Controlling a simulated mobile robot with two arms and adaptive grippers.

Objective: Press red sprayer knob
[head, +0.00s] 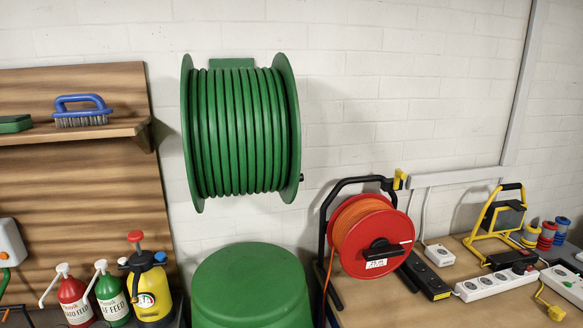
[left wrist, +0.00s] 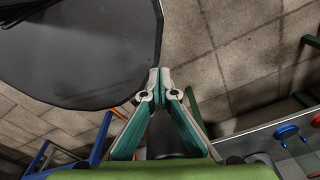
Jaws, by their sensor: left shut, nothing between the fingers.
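A yellow pump sprayer (head: 150,298) with a black top stands at the lower left in the head view. Its red knob (head: 135,236) sticks up above the black top on a short stem. Nothing touches the knob in the head view. My left gripper (left wrist: 159,84) shows in the left wrist view with its teal fingers shut and tips together, holding nothing. The sprayer is not in the left wrist view, so the gripper's distance from the knob cannot be told. My right gripper is in neither view.
A red bottle (head: 73,300) and a green bottle (head: 111,298) with white spray heads stand left of the sprayer. A green drum (head: 247,285) stands to its right. A green hose reel (head: 240,130) hangs above. A shelf (head: 80,130) holds a blue brush (head: 82,108).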

